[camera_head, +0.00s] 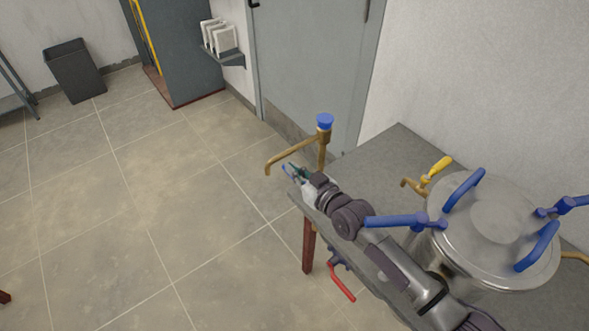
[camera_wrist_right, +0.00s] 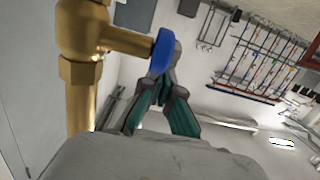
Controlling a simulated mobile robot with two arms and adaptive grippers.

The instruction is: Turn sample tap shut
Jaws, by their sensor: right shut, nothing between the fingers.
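A brass tap (camera_head: 322,139) with a round blue knob (camera_head: 324,121) stands at the far left end of the bench, its spout reaching left. No label shows which tap is the sample tap. My right gripper (camera_head: 291,171) is just below the spout in the head view. In the right wrist view, its fingertips (camera_wrist_right: 172,62) are shut and empty, beside the blue knob (camera_wrist_right: 162,50); I cannot tell whether they touch it. The vertical brass pipe (camera_wrist_right: 79,100) is left of the fingers. My left gripper is out of view.
A steel vessel (camera_head: 470,255) with blue clamps and a yellow-handled brass tap (camera_head: 437,169) stands on the grey bench (camera_head: 388,155) at right. A red lever (camera_head: 341,284) hangs below my right arm. A dark bin (camera_head: 73,72) stands far left; the floor between is clear.

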